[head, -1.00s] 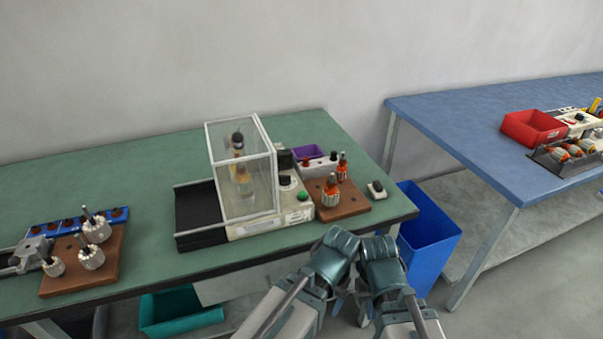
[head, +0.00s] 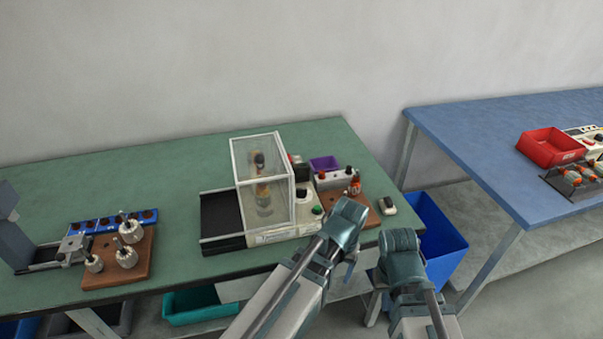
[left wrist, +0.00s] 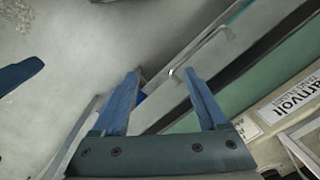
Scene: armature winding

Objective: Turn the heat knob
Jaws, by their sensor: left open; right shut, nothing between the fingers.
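The winding machine's white base (head: 262,238) stands on the green bench. Its black knob (head: 303,194) is on the panel right of the clear box, behind a green button (head: 317,210). My left gripper (head: 349,262) is at the bench's front edge, in front and to the right of the knob and apart from it. In the left wrist view its blue fingers (left wrist: 160,78) are spread with nothing between them. A labelled white case (left wrist: 288,103) shows at that view's right. My right gripper (head: 403,258) is off the bench front, farther right; its fingertips are mostly hidden.
A clear box (head: 264,180) encloses an armature. A brown block (head: 365,216) with orange-wound parts and a small switch (head: 387,205) are near the left gripper. A blue bin (head: 440,235) stands right of the bench.

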